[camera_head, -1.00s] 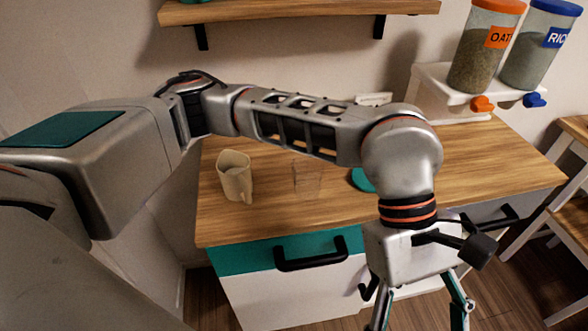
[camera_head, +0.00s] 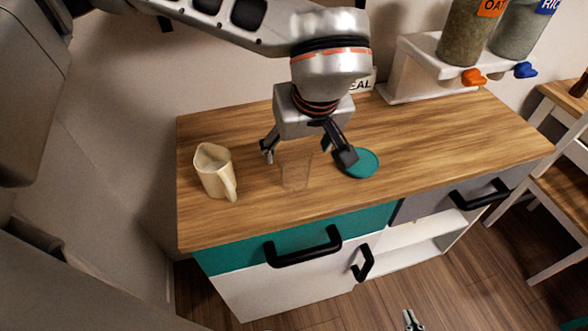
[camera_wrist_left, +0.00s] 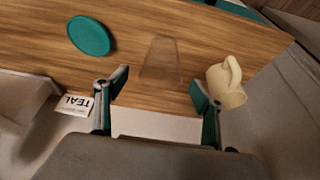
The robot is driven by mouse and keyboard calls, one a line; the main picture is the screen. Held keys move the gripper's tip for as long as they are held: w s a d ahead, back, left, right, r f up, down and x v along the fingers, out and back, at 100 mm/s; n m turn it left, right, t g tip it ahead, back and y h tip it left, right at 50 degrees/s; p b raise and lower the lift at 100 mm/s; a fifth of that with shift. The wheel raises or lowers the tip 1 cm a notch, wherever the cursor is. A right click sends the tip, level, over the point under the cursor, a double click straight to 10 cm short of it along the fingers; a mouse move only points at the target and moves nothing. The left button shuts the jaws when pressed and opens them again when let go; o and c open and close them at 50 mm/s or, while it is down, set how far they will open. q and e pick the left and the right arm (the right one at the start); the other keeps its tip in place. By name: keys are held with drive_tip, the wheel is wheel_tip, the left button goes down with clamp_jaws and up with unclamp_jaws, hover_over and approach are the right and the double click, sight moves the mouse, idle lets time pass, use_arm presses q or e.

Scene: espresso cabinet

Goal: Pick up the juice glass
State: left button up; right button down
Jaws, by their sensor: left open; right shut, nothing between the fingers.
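The juice glass (camera_head: 296,172) is clear and hard to see; it stands upright on the wooden counter, between the beige mug and the teal disc. It also shows in the left wrist view (camera_wrist_left: 162,62), ahead of and between the fingertips. My left gripper (camera_head: 306,156) is open and empty above the counter, pointing down just behind the glass, its fingers spread wider than the glass. Both fingers also show in the left wrist view (camera_wrist_left: 158,90). Contact with the glass cannot be made out. Only the tips of my right gripper (camera_head: 411,320) show, shut, low in front of the cabinet.
The beige mug (camera_head: 214,172) stands left of the glass, close to one left finger in the wrist view. The teal disc (camera_head: 361,163) lies to its right. A white dispenser stand (camera_head: 408,70) holds jars at the back right. The counter's right part (camera_head: 470,140) is clear.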

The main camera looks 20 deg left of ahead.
sight(295, 156)
use_arm(q)
drive_tip(key=shift+x, duration=2.4)
drive_tip(key=shift+a, duration=0.1)
drive_tip(key=c, duration=1.4)
drive_tip(key=shift+r, duration=0.15)
